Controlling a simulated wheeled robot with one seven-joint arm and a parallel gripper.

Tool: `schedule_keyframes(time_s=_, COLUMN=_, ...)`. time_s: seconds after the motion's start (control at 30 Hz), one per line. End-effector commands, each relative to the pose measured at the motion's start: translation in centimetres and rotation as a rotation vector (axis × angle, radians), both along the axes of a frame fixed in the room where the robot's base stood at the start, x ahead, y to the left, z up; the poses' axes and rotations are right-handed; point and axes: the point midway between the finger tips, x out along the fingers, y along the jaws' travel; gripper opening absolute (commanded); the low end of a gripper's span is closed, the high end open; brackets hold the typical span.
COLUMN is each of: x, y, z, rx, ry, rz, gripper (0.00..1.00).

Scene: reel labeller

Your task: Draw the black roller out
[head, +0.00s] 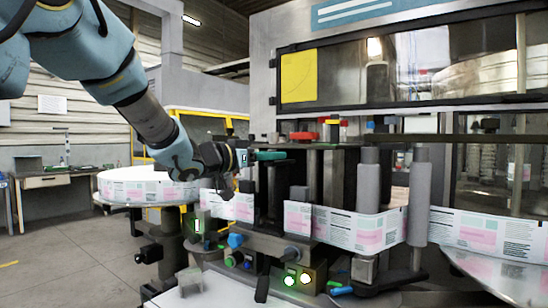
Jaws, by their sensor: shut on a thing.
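The black roller (264,186) is a dark upright cylinder in the middle of the labelling machine, in line with the printed label web (345,228). My gripper (268,156) comes in from the left, level, with its teal fingers across the roller's top end. It is shut on the black roller. The roller looks upright. Its lower end is hidden among the machine parts, so I cannot tell how far it stands in its seat.
Two grey rollers (369,181) stand to the right, with the web around them. A large label reel (148,187) lies at left. A control box with lit green buttons (297,280) is in front. A black bar (310,146) runs close beside my gripper. Open floor is at far left.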

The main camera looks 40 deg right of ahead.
Motion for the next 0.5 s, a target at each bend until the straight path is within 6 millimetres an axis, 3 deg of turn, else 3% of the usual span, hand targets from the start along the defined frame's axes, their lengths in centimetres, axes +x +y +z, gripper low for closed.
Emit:
schedule_keyframes(time_s=0.03, x=-0.02, y=0.17, z=-0.25, rx=0.005, ry=0.001, rz=-0.001, gripper=0.0)
schedule_keyframes(time_s=0.07, x=-0.02, y=0.17, z=-0.26, rx=0.005, ry=0.001, rz=-0.001, gripper=0.39)
schedule_keyframes(time_s=0.1, x=-0.03, y=0.17, z=-0.27, rx=0.005, ry=0.001, rz=-0.001, gripper=0.43)
schedule_keyframes(time_s=0.3, x=-0.02, y=0.1, z=-0.21, rx=0.004, ry=0.001, rz=-0.001, gripper=0.66)
schedule_keyframes(time_s=0.5, x=-0.02, y=0.06, z=-0.17, rx=0.003, ry=0.001, rz=-0.001, gripper=0.66)
